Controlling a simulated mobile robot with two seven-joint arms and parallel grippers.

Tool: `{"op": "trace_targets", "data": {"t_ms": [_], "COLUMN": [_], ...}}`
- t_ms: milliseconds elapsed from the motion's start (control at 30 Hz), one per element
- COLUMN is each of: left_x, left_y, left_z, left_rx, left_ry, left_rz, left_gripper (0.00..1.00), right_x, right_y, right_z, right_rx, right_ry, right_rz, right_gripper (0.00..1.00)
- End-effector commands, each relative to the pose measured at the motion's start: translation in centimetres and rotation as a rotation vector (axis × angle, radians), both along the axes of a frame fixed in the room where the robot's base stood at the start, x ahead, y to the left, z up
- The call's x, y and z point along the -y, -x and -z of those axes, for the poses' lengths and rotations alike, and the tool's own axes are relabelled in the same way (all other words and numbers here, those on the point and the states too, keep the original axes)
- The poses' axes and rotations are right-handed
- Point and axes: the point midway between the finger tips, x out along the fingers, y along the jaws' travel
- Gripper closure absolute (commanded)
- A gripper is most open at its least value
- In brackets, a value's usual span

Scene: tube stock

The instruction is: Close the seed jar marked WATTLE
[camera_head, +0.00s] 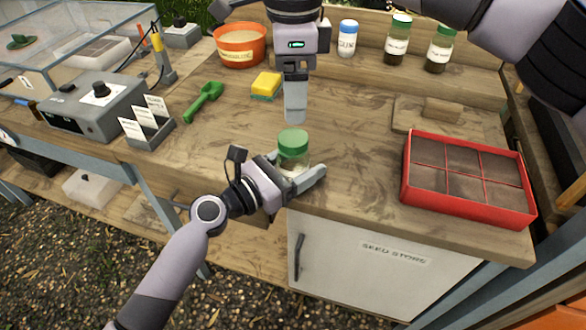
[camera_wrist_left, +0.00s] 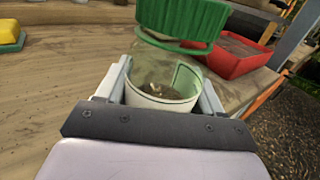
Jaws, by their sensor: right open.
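A clear glass jar (camera_head: 293,168) with a green lid (camera_head: 293,142) stands near the front edge of the bench. In the left wrist view the jar (camera_wrist_left: 165,82) has a pale lower part and some dark contents, and the lid (camera_wrist_left: 182,18) is over its mouth. I cannot tell whether the lid is fully seated. No WATTLE label is readable on it. My left gripper (camera_head: 300,182) has its fingers on both sides of the glass, closed against it. My right gripper (camera_head: 295,115) points down, open and empty, just above and behind the lid.
Two green-lidded jars (camera_head: 397,42) (camera_head: 439,50) and a blue-capped bottle (camera_head: 348,38) stand on the back shelf. A red seed tray (camera_head: 408,185) is at right. A yellow sponge (camera_head: 267,84), green scoop (camera_head: 204,100), orange bowl (camera_head: 240,58) and card holder (camera_head: 150,135) are at left.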

Motion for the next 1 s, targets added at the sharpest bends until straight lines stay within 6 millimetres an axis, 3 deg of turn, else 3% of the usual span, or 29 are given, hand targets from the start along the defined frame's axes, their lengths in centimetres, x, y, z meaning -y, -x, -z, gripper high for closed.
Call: {"op": "trace_targets", "data": {"t_ms": [33,100,133,367,1000], "left_x": [-0.02,-0.02,-0.02,-0.04,-0.04], "left_y": [0.01,0.01,0.00,0.02,0.02], "left_z": [0.00,0.00,0.00,0.01,0.01], "left_rx": [0.000,0.000,0.000,0.000,-0.001], "left_ry": [0.000,0.000,0.000,0.000,0.001], "left_rz": [0.000,0.000,0.000,0.000,0.000], "left_gripper": [0.73,0.96,1.00,1.00,1.00], "right_x": [0.00,0.00,0.00,0.00,-0.01], "right_y": [0.00,0.00,0.00,-0.01,0.00], "right_z": [0.00,0.00,0.00,-0.01,-0.02], "right_rx": [0.000,0.000,0.000,0.001,0.000], "right_ry": [0.000,0.000,0.000,0.001,0.000], "right_rz": [0.000,0.000,-0.001,-0.120,-1.121], "right_gripper": [0.26,0.26,0.26,0.26,0.26]}}
